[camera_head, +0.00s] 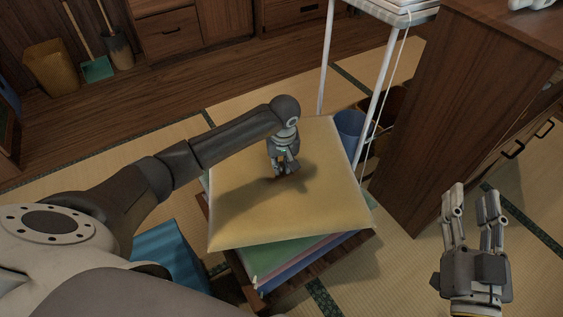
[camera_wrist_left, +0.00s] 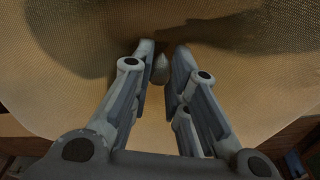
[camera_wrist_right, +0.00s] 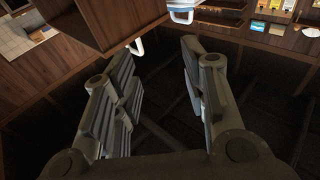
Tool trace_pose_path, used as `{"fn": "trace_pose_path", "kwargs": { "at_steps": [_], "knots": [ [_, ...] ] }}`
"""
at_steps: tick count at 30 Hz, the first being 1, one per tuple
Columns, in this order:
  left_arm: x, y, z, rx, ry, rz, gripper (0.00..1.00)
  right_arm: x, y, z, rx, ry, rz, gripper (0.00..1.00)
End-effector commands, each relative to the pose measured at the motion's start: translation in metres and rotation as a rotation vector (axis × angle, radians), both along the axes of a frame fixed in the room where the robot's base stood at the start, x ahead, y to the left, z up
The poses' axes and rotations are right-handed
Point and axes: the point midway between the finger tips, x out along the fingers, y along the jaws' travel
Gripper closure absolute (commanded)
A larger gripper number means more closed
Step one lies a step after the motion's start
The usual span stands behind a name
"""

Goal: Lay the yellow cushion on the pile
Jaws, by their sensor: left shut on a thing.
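The yellow cushion (camera_head: 315,205) lies flat, slightly turned, over a pile of cushions (camera_head: 318,252) in green, blue and pink tones on a low wooden stand (camera_head: 352,252). Whether the cushion rests fully on the pile is hidden. My left gripper (camera_head: 286,172) points down at the middle of the cushion and is shut on a small knob or tuft there. In the left wrist view the fingertips (camera_wrist_left: 160,62) pinch this piece, with the yellow cloth (camera_wrist_left: 230,90) spread around. My right gripper (camera_head: 473,190) is open and empty, off to the right.
A tall wooden cabinet (camera_head: 455,110) stands right of the pile. A white rack (camera_head: 372,95) and a blue bin (camera_head: 350,125) stand behind it. A blue box (camera_head: 168,255) is at the front left. A wooden bin (camera_head: 52,68) and dustpan (camera_head: 97,69) stand far left.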

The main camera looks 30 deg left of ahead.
Motion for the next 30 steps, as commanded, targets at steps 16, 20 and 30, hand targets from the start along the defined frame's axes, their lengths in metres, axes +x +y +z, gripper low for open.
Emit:
{"fn": "trace_pose_path", "kwargs": {
  "at_steps": [16, 20, 30],
  "knots": [
    [0.000, 0.000, -0.003, 0.000, 0.000, 0.001, 0.63, -0.002, 0.001, 0.011, 0.015, -0.055, 0.003, 0.60],
    [0.000, 0.000, -0.003, 0.000, 0.000, 0.000, 0.63, -0.001, 0.001, 0.011, 0.015, -0.054, 0.003, 0.60],
    [0.000, 0.000, 0.003, -0.001, -0.001, 0.001, 0.63, 0.001, 0.001, -0.003, -0.006, 0.023, 0.001, 0.60]
  ]
}}
